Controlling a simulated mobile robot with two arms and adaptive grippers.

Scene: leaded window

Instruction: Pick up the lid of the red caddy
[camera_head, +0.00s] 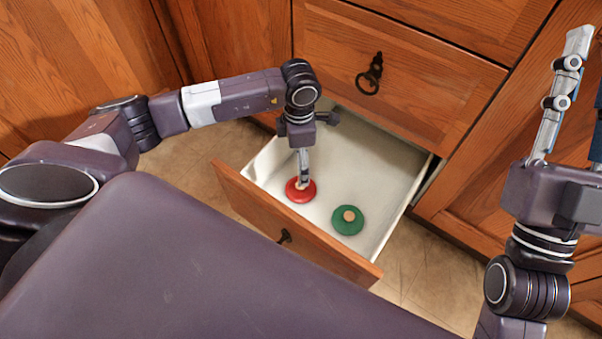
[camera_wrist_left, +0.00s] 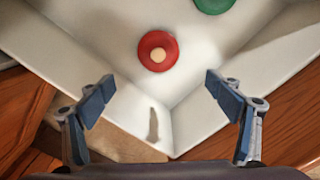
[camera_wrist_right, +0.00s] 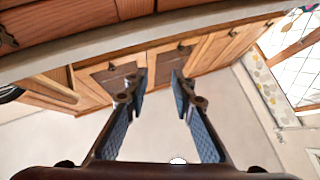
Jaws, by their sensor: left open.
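The red lid (camera_head: 300,190) is a round red disc with a pale wooden knob. It lies inside the open drawer, near its front left corner. My left gripper (camera_head: 303,182) points down into the drawer, in line with the red lid in the head view and partly covering it. In the left wrist view its fingers (camera_wrist_left: 159,83) are wide apart and empty, and the red lid (camera_wrist_left: 157,51) shows beyond the fingertips, not between them. My right gripper (camera_wrist_right: 159,78) is raised at the right, with its fingers apart and nothing between them.
A green lid (camera_head: 348,220) with a wooden knob lies right of the red one. The white-lined drawer (camera_head: 402,200) has low walls close around my left gripper. A closed drawer front (camera_head: 400,65) with a dark ring pull stands behind. Tiled floor (camera_head: 425,275) is clear at the right.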

